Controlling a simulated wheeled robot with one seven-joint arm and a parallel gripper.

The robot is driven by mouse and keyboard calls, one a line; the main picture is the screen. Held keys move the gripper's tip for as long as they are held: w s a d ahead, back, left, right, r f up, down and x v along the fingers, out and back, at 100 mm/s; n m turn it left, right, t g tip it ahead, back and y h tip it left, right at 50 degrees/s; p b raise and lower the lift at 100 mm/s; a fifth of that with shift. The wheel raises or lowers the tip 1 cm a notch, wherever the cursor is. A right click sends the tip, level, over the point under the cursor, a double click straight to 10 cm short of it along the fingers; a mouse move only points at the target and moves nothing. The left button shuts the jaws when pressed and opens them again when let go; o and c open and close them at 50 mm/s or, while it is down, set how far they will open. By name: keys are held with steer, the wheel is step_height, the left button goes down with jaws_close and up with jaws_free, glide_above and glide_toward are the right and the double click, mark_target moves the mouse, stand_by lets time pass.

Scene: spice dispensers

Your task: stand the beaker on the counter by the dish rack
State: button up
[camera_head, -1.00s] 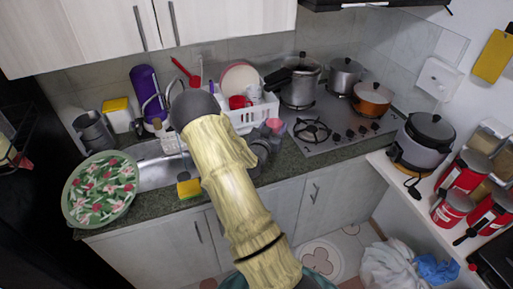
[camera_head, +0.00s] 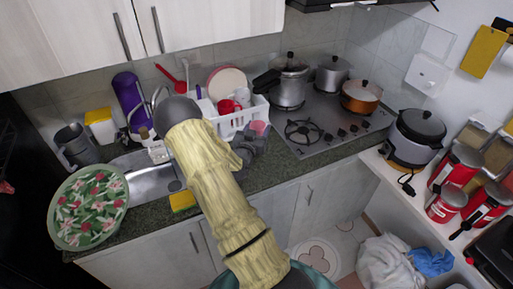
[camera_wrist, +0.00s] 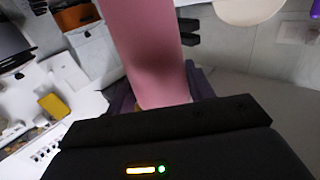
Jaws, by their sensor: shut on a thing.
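The pink beaker (camera_head: 258,127) is in my gripper (camera_head: 257,138), in front of the right end of the white dish rack (camera_head: 226,127). In the wrist view the beaker (camera_wrist: 145,50) fills the upper middle. Dark finger parts show beside it, and the gripper's black body lies below. My gripper is shut on the beaker. My arm hides part of the counter and rack in the head view. I cannot tell whether the beaker touches the counter (camera_head: 283,165).
The dish rack holds a plate, red and white cups and utensils. The stove (camera_head: 325,126) with several pots stands to the right. The sink (camera_head: 150,184), a yellow sponge (camera_head: 182,201) and a floral plate (camera_head: 88,207) are to the left. Some counter is bare right of my gripper.

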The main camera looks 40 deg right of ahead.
steer(key=shift+f+p, duration=0.4)
steer(key=shift+f, duration=1.45)
step_height(320, 180, down, 4)
steer(key=shift+r+p, duration=0.2)
steer(key=shift+p, duration=0.55)
steer(key=shift+f, duration=0.3)
steer(key=shift+f+b, duration=0.2)
steer(key=shift+b, duration=0.1)
steer(key=o, duration=1)
steer(key=shift+r, duration=0.1)
steer(key=shift+c, duration=0.2)
steer(key=shift+r, duration=0.1)
steer(key=b+v, duration=0.4)
steer(key=v, duration=0.8)
steer(key=shift+b, duration=0.3)
